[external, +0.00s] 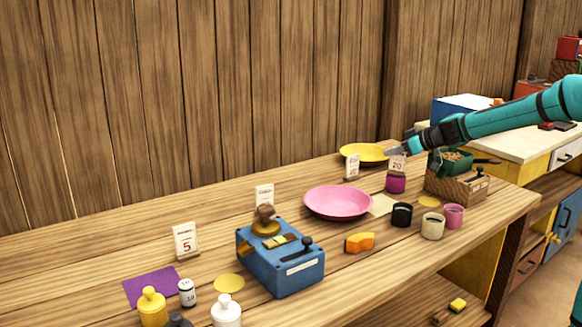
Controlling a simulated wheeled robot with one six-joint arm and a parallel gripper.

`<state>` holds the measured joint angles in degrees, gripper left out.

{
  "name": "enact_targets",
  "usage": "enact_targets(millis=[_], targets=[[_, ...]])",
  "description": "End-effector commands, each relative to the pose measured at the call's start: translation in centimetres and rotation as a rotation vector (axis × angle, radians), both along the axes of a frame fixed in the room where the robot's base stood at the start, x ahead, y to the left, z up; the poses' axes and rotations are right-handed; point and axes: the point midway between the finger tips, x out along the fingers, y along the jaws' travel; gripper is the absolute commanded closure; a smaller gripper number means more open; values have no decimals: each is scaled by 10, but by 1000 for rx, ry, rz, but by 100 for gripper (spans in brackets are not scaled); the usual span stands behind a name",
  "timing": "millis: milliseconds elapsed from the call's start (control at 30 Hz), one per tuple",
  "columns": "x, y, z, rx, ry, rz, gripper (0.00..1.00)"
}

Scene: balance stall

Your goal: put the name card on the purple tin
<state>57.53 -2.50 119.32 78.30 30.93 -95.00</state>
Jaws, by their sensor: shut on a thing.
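My gripper (392,152) reaches in from the right, above the back right of the stall counter. It is shut on a small white name card (398,164) with red marks on it. The purple tin (396,184) stands on the counter directly below the card in this view. The card's lower edge appears at the tin's top; I cannot tell whether they touch. The fingertips partly cover the card's top.
A yellow plate (364,149) and another card (352,167) are left of the tin. A pink plate (338,201), a black cup (402,214) and a wooden box (456,184) with a green tray (436,163) stand close by.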

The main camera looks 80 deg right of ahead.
Motion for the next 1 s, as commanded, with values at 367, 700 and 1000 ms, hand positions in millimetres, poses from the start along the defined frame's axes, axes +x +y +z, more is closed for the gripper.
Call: enact_targets(millis=[367, 700, 1000], targets=[[0, 0, -3, -1, 0, 0, 71], [-3, 1, 3, -2, 0, 0, 71], [-41, 16, 26, -3, -2, -2, 71]])
